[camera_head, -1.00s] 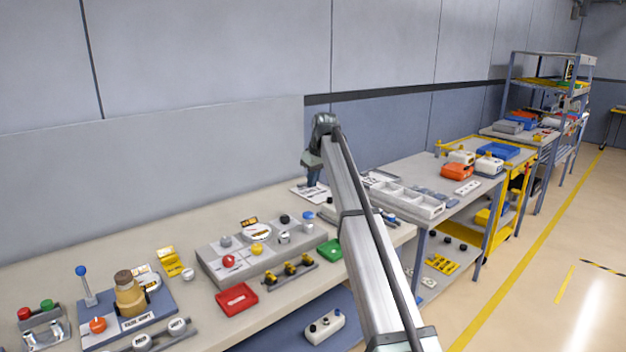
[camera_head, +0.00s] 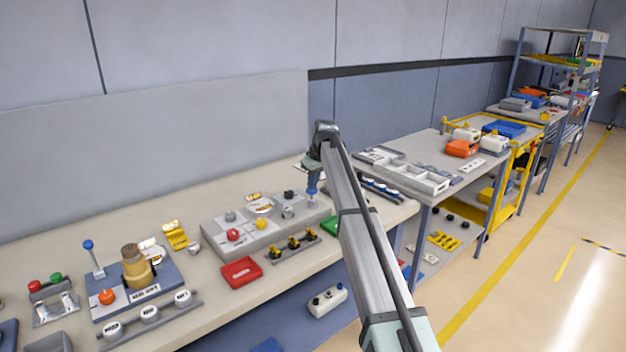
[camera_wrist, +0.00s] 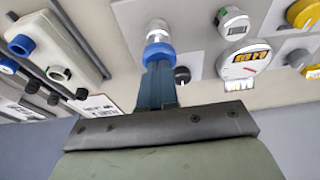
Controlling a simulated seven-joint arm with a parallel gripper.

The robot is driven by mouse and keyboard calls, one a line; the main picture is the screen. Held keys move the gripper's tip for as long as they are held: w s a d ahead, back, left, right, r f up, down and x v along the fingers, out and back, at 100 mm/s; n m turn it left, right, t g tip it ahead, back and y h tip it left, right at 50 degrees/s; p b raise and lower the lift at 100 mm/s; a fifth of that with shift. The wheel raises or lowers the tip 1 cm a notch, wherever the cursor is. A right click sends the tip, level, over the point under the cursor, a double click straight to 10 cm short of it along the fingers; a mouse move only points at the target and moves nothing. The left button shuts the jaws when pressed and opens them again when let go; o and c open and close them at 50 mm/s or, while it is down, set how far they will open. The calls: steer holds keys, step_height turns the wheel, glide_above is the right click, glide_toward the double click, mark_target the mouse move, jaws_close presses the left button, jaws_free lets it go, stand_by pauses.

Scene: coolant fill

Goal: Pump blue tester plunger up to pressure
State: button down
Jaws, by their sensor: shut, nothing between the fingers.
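The blue tester plunger (camera_wrist: 157,50) shows in the wrist view as a blue round cap on a pale metal stem, right at the tips of my fingers. In the head view its blue cap (camera_head: 312,203) sits at the right end of the grey panel (camera_head: 215,241). My gripper (camera_head: 312,192) points down over it, fingers shut with nothing between them. The wrist view shows my shut blue fingers (camera_wrist: 158,68) partly covering the cap; whether they touch it I cannot tell.
The panel also carries a red knob (camera_head: 233,235), a yellow knob (camera_head: 261,224) and a dark knob (camera_wrist: 182,74). A red tray (camera_head: 241,272) and a rail with yellow fittings (camera_head: 293,246) lie in front. A rack with blue and dark caps (camera_wrist: 60,45) stands to one side.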

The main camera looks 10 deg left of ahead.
steer(key=shift+f, duration=1.4)
steer(key=shift+s, duration=0.1)
step_height(320, 180, up, 4)
steer(key=shift+r, duration=0.1)
steer(key=v, duration=1)
steer(key=shift+r, duration=0.1)
stand_by(0.7)
